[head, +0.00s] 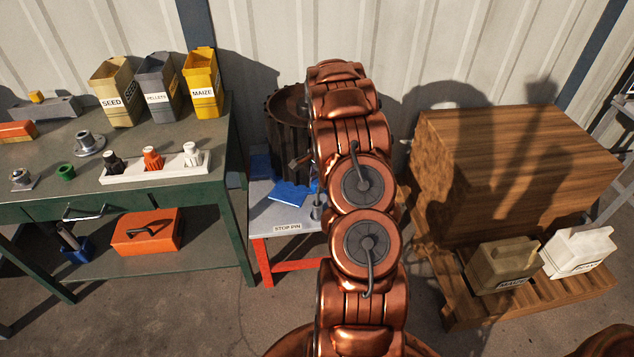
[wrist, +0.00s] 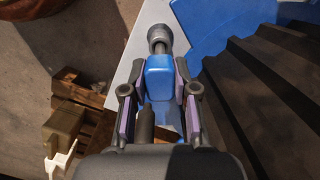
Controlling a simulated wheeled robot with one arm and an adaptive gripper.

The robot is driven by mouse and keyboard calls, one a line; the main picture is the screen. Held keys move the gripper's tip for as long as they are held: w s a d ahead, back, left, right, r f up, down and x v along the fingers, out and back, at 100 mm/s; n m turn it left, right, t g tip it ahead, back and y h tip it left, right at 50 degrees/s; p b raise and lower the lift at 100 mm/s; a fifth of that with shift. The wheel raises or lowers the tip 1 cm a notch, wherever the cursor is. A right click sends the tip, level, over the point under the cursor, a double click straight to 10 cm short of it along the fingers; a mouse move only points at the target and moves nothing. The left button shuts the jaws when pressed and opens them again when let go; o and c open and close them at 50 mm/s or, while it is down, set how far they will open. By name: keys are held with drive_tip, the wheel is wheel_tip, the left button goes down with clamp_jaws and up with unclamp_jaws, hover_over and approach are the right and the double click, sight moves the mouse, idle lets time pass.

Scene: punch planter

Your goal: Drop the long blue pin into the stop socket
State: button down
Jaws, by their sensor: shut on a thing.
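My gripper (wrist: 158,88) shows in the wrist view with its two padded fingers shut on the blue block-shaped head of the long blue pin (wrist: 159,77). A grey shaft runs from beyond the blue head toward a grey round collar (wrist: 159,34), which looks like the stop socket. Whether the shaft's end is inside the collar or only in line with it, I cannot tell. In the head view a small grey upright cylinder (head: 317,208) stands on the pale stand (head: 265,215) labelled STOP PIN. My copper arm hides the gripper and pin there.
Blue metal and a dark ribbed part (wrist: 255,90) lie close right of my gripper. A dark ribbed drum (head: 287,120) stands behind the stand. A green workbench (head: 215,135) is left, a wooden crate (head: 510,160) on a pallet right, with two jugs.

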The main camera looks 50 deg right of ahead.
hover_over(317, 206)
drive_tip(key=shift+w+d+f+b, duration=0.15)
drive_tip(key=shift+f+b, duration=0.25)
drive_tip(key=shift+f, duration=2.25)
drive_tip(key=c, duration=0.8)
unclamp_jaws()
drive_tip(key=shift+r, duration=0.1)
drive_tip(key=r, duration=0.4)
drive_tip(key=d+r, duration=0.1)
drive_tip(key=r, duration=0.6)
drive_tip(key=shift+d+r, duration=0.25)
drive_tip(key=shift+r, duration=0.1)
